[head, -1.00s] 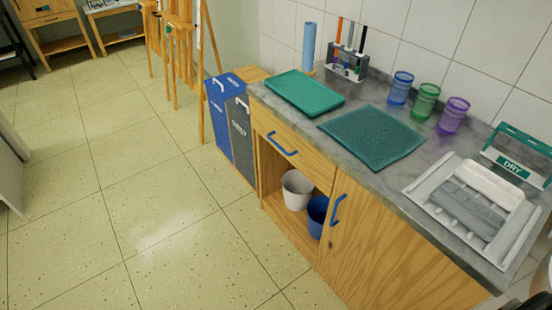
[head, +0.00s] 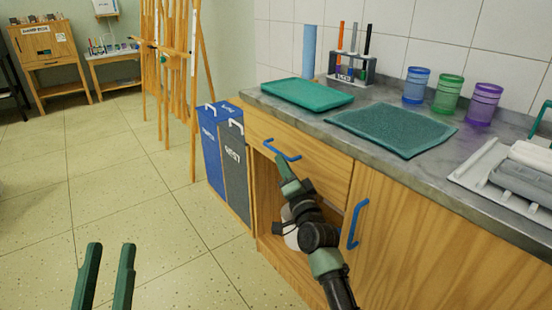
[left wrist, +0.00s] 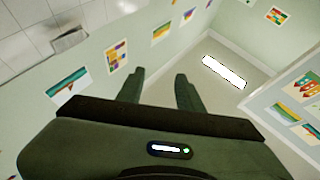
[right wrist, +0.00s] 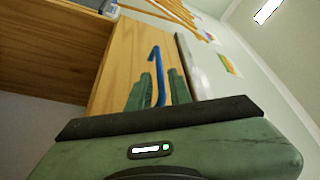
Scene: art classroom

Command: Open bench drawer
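The bench drawer (head: 325,180) is a wooden front just under the grey counter, flush with the bench. Its blue bar handle (head: 281,150) also shows in the right wrist view (right wrist: 155,60). My right gripper (head: 283,165) is at the handle in the head view. In the right wrist view its two fingers (right wrist: 160,88) stand apart with the handle's bar between them; whether they touch it I cannot tell. My left gripper (head: 104,265) is open and empty above the floor at lower left; its parted fingers also show in the left wrist view (left wrist: 161,90).
A wooden cupboard door (head: 400,235) with a blue handle (head: 355,222) is right of my right arm. Blue and grey bins (head: 209,152) stand left of the bench. The counter (head: 395,165) holds trays, colored cups and a drying rack. The floor at left is open.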

